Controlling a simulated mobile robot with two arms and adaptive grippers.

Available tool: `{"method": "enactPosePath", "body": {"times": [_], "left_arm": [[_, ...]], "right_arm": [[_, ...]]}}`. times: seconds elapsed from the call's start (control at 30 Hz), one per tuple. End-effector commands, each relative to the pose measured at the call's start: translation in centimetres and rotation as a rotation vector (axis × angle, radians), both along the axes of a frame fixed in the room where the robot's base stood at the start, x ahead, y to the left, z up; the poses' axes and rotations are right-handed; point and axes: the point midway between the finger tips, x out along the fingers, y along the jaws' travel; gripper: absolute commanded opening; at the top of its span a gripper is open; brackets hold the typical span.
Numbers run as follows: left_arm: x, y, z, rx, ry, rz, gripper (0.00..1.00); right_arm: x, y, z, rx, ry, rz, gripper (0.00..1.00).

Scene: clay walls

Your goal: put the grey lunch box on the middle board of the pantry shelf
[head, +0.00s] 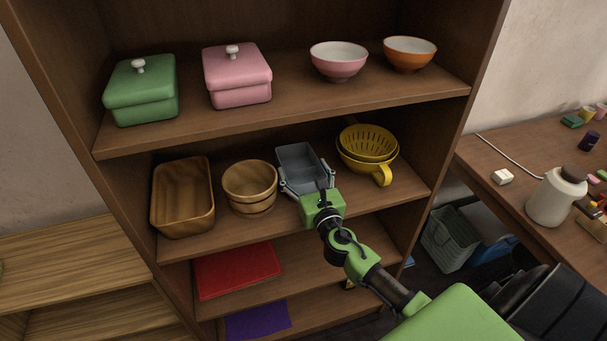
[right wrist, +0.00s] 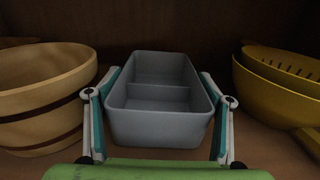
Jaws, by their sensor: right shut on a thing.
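The grey lunch box (head: 301,168) is an open, divided tray over the middle board (head: 238,227) of the brown pantry shelf. It is between the wooden bowls and the yellow colander. My right gripper (head: 306,184) reaches in from the front and is shut on it, one finger on each side. In the right wrist view the lunch box (right wrist: 158,118) looks level between the fingers, its divider visible. Its underside is hidden, so I cannot tell whether it touches the board. My left gripper is not in view.
Wooden bowls (head: 250,182) stand close left of the lunch box, with a wooden basket (head: 182,200) beyond. The yellow colander (head: 368,150) stands to the right. The upper board (head: 290,95) holds lidded boxes and bowls. A red item (head: 237,272) lies below.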

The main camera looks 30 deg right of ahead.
Motion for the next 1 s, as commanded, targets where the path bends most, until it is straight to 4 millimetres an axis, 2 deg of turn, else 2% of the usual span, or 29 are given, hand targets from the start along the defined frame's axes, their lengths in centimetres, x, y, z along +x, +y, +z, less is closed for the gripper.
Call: {"method": "enactPosePath", "body": {"times": [0.33,0.37,0.4,0.77,0.87,1.0], "left_arm": [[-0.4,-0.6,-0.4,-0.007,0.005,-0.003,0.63],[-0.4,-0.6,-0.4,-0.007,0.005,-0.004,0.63],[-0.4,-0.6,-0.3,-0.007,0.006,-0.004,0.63],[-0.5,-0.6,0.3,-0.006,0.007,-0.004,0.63],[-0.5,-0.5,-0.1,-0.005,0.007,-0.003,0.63],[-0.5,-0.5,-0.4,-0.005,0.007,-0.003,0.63]], "right_arm": [[0.0,0.0,-0.4,-0.001,-0.001,0.000,0.50],[0.0,0.0,-0.4,-0.001,0.000,0.000,0.76],[0.0,0.0,-0.3,-0.001,0.000,0.000,0.80],[0.0,0.0,0.4,-0.001,-0.001,0.000,0.80],[-1.5,0.3,-0.1,-0.001,0.002,0.001,0.80],[-4.3,1.0,-0.2,-0.001,0.003,0.001,0.80]]}}
